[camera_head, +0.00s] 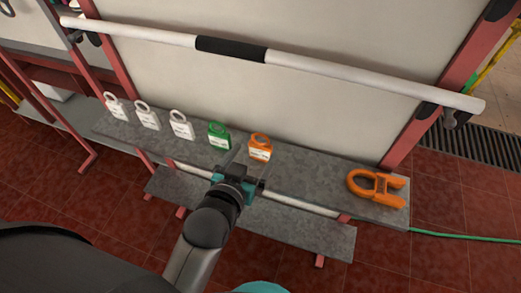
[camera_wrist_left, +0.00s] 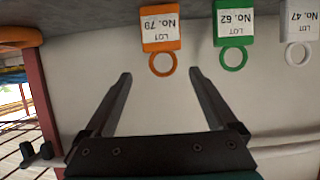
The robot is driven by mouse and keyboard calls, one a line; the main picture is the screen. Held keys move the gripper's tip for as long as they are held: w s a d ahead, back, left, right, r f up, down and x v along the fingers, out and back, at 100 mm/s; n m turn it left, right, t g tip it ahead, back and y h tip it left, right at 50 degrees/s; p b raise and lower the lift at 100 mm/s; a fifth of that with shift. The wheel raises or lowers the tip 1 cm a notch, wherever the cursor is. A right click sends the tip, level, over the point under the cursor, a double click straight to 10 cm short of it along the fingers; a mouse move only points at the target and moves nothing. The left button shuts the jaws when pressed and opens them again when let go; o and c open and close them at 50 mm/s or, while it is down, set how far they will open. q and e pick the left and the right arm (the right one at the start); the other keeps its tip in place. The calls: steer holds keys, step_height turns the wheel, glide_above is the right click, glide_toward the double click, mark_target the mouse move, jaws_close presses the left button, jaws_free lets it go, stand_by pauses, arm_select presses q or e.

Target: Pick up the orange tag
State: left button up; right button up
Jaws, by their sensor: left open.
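The orange tag (camera_head: 260,148) stands on the grey shelf, at the right end of a row of ring-topped tags. In the left wrist view the orange tag (camera_wrist_left: 160,30) appears upside down, with a white label reading LOT and a number like 79. Its ring points down in that picture, toward my fingers. My left gripper (camera_head: 246,167) is open and empty, just in front of the shelf and near the orange tag. In the wrist view the left gripper (camera_wrist_left: 160,74) has its two fingertips on either side of the ring's line, apart from the tag. My right gripper is out of view.
A green tag (camera_head: 219,135) stands close to the left of the orange one, with white tags (camera_head: 181,125) further left. An orange clamp-like thing (camera_head: 376,186) lies at the shelf's right end. A white rail (camera_head: 160,35) crosses above. The shelf (camera_head: 310,175) between orange tag and clamp is clear.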

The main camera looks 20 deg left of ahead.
mark_target(264, 135)
arm_select(q)
steer(key=b+x, duration=0.1)
steer(key=x, duration=0.4)
steer(key=shift+w+f, duration=0.15)
steer(key=shift+w, duration=0.1)
steer(key=shift+b+x, duration=0.8)
steer(key=shift+x, duration=1.75)
steer(key=shift+a, duration=0.2)
jaws_close()
